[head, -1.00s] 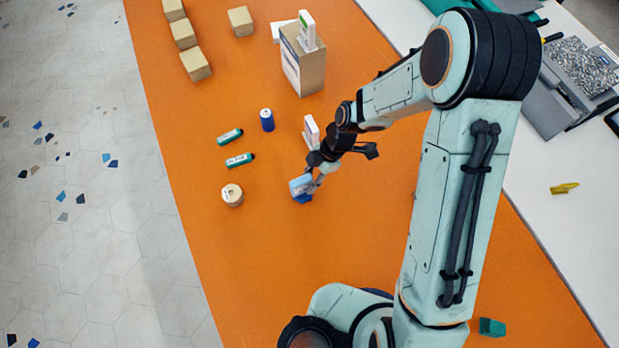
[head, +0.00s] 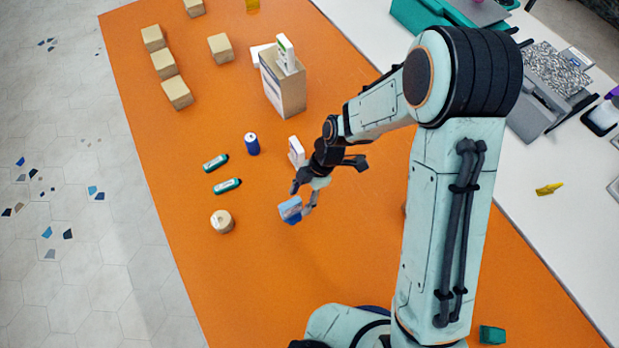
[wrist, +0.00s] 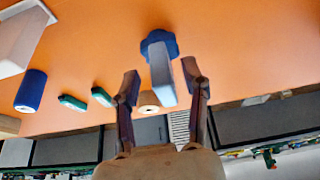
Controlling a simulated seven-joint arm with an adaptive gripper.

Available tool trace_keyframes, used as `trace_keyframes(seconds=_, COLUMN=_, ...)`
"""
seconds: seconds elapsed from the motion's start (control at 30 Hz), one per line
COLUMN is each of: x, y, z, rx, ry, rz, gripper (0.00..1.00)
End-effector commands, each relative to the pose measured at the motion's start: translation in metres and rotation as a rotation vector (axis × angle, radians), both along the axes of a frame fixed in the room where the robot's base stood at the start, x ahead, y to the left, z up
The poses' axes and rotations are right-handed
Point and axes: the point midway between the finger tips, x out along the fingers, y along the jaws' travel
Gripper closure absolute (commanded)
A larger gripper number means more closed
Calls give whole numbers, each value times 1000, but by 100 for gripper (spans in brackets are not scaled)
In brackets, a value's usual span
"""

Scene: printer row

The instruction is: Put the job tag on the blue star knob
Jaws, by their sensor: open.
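The blue star knob (wrist: 153,40) stands on the orange surface, and in the head view its dark blue part (head: 294,220) shows below the tag. The job tag, a light blue slab (wrist: 163,82), runs from the knob toward my wrist camera and looks to be in contact with it; it also shows in the head view (head: 290,206). I cannot tell exactly how the tag sits on the knob. My gripper (wrist: 162,78) is open, with one finger on each side of the tag and a visible gap at both sides. In the head view my gripper (head: 303,198) is right at the tag.
A white box (head: 296,151) is just behind my gripper. A large carton (head: 284,88) and tan blocks are further back. The orange area in front is clear.

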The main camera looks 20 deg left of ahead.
Motion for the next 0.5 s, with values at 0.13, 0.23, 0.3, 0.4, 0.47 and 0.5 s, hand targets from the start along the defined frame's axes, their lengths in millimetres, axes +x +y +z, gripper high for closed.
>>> trace_keyframes(seconds=0.13, x=11, y=-10, z=33, rx=1, ry=-7, rz=-4, gripper=55)
trace_keyframes(seconds=0.23, x=17, y=-16, z=54, rx=2, ry=-6, rz=-4, gripper=55)
trace_keyframes(seconds=0.3, x=21, y=-20, z=67, rx=1, ry=-5, rz=-2, gripper=55)
trace_keyframes(seconds=0.4, x=25, y=-24, z=82, rx=1, ry=-3, rz=-3, gripper=55)
trace_keyframes(seconds=0.47, x=26, y=-26, z=88, rx=2, ry=-3, rz=-2, gripper=55)
trace_keyframes(seconds=0.5, x=27, y=-27, z=91, rx=1, ry=-3, rz=-1, gripper=55)
